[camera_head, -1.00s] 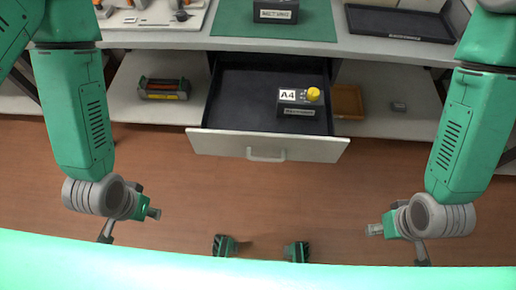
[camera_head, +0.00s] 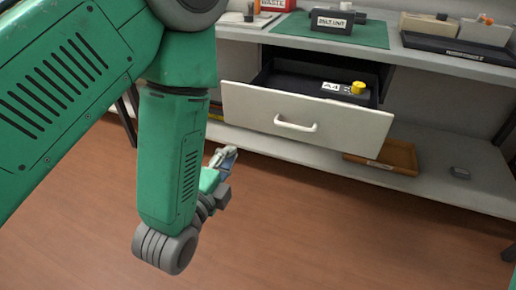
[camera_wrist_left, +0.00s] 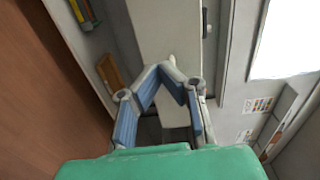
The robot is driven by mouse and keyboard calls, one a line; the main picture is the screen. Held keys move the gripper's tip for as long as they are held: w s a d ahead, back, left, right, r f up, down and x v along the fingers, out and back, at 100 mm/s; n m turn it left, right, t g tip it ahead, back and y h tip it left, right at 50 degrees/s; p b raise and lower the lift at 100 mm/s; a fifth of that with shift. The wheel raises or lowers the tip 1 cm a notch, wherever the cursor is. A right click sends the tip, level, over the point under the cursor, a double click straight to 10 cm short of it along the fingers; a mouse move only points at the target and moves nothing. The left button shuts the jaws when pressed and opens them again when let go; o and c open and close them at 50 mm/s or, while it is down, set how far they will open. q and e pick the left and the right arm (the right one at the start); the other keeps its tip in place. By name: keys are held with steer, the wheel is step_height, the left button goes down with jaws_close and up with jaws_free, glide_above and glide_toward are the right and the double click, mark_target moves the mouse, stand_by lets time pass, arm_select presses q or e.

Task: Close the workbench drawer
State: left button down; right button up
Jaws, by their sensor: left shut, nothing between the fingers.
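The workbench drawer (camera_head: 305,120) is open, with its white front panel pulled out below the bench top. Inside lies a dark toner cartridge with an A4 label and a yellow knob (camera_head: 358,87). My left gripper (camera_head: 226,155) is shut and empty, left of and below the drawer front in the head view, apart from the handle there. In the left wrist view, the closed blue-sided fingers (camera_wrist_left: 168,68) are in front of a pale panel that looks like the drawer front (camera_wrist_left: 160,25). Contact cannot be told. My right gripper is out of view.
The bench top (camera_head: 400,52) carries a green mat (camera_head: 375,36), a dark cartridge (camera_head: 331,21) and a black tray (camera_head: 465,50). The wooden floor in front is clear.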

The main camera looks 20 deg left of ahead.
arm_select(q)
steer(key=p, duration=0.2)
glide_toward(261, 114)
steer(key=w, duration=0.3)
steer(key=w+b, duration=0.1)
steer(key=w, duration=0.3)
steer(key=shift+w+d+f+b, duration=0.15)
steer(key=shift+d+b, duration=0.15)
steer(key=shift+b, duration=0.1)
steer(key=shift+w, duration=0.25)
steer(key=shift+w+a, duration=0.1)
steer(key=shift+a, duration=0.25)
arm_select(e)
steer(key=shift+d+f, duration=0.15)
arm_select(q)
steer(key=shift+d, duration=0.15)
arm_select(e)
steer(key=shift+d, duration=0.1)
